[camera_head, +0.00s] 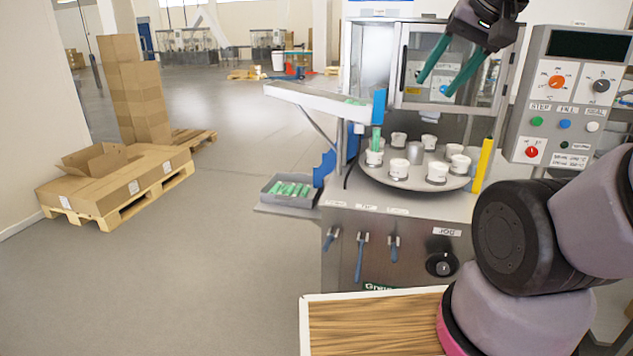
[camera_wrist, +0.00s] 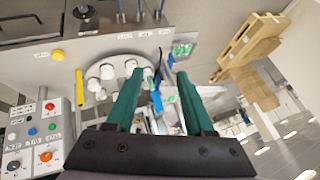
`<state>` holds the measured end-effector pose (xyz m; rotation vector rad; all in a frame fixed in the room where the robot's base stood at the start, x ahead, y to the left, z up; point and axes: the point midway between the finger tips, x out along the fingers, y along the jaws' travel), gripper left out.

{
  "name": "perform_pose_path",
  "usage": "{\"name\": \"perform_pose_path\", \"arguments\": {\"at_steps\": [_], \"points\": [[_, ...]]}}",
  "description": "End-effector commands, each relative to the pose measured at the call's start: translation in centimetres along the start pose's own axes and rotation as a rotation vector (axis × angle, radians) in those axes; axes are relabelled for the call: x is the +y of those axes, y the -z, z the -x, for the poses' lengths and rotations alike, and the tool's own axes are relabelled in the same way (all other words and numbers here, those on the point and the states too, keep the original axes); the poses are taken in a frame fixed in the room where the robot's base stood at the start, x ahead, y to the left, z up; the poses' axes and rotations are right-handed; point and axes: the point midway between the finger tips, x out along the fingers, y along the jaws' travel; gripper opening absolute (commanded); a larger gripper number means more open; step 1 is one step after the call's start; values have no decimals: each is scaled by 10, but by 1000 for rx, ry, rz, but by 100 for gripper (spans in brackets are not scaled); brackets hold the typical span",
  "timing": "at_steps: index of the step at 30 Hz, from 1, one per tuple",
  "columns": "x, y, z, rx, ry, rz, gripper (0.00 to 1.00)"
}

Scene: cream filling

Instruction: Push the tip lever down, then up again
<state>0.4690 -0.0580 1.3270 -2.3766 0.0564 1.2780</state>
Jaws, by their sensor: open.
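Three small levers with blue handles are on the front panel of the steel machine: a left lever (camera_head: 330,239), a longer middle lever (camera_head: 360,260) and a right lever (camera_head: 394,248). The middle and right ones hang down; the left one is slanted. The labels above them are too small to read surely, so I cannot tell which is the tip lever. My gripper (camera_head: 432,87), with green fingers, is open and empty. It is high up before the machine's glass door, well away from the levers. The fingers also show in the wrist view (camera_wrist: 160,73), with lever handles at its top edge.
A round turntable (camera_head: 415,181) carries several white cups. A yellow post (camera_head: 484,163) and a control panel (camera_head: 566,95) stand to its right. A black knob (camera_head: 441,263) is right of the levers. A tray of green tubes (camera_head: 290,190) is at left.

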Motion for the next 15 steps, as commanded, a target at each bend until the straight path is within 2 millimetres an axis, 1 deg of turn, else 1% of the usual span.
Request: {"name": "perform_pose_path", "arguments": {"at_steps": [2,5,8,11,12,14,15], "points": [[0,0,-1,-1,1,0,53],[-5,5,-8,-15,8,-2,53],[-14,15,-29,-47,24,-12,53],[-28,28,-61,-85,41,-26,53],[-34,33,-77,-101,45,-34,53],[-42,39,-101,-123,49,-46,53],[-47,42,-117,-135,50,-54,53]]}}
